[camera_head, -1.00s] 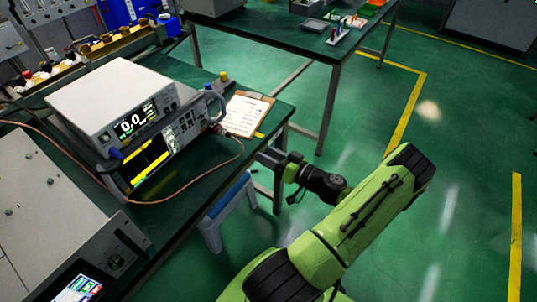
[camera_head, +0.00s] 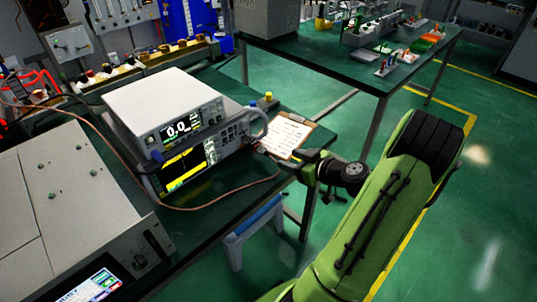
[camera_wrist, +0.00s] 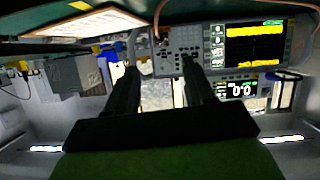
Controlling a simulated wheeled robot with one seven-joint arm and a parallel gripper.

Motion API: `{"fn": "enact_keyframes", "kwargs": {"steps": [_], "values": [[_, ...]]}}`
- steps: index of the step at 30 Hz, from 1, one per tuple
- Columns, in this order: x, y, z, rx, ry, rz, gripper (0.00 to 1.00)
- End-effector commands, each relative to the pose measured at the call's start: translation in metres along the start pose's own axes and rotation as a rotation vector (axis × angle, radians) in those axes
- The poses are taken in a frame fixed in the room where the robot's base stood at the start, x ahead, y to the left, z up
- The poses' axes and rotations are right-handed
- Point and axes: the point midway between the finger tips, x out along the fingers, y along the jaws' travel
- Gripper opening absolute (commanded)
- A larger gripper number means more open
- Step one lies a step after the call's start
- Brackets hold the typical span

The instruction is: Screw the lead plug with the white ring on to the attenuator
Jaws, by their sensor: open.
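My gripper (camera_head: 283,160) is open, with its fingers pointing left at the right end of the stacked instruments on the green bench. In the wrist view both dark fingers (camera_wrist: 160,68) are apart with nothing visible between them, in front of an upside-down instrument panel. A brown lead (camera_head: 205,207) runs from the left, along the bench front, and up toward the fingertips. It also shows in the wrist view (camera_wrist: 156,17), running to the panel near the left fingertip. I cannot make out the plug's white ring or tell the attenuator apart at this size.
The upper instrument (camera_head: 165,100) reads 0.0. The lower one (camera_head: 190,165) has a yellow and black screen. A clipboard (camera_head: 287,136) lies just behind my gripper. A blue-topped stool (camera_head: 253,222) stands below the bench edge. The floor to the right is open.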

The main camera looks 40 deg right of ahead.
Motion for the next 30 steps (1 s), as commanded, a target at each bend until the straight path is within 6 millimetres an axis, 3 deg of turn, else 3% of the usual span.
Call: {"fn": "enact_keyframes", "kwargs": {"steps": [6, 13, 24, 30], "values": [[0.058, -0.002, 0.001, 0.000, 0.002, -0.005, 0.53], [0.102, 0.000, 0.001, 0.001, 0.002, -0.001, 0.53], [0.111, 0.000, 0.000, 0.002, 0.002, 0.001, 0.52], [0.111, 0.000, 0.000, 0.002, 0.002, 0.001, 0.21]]}}
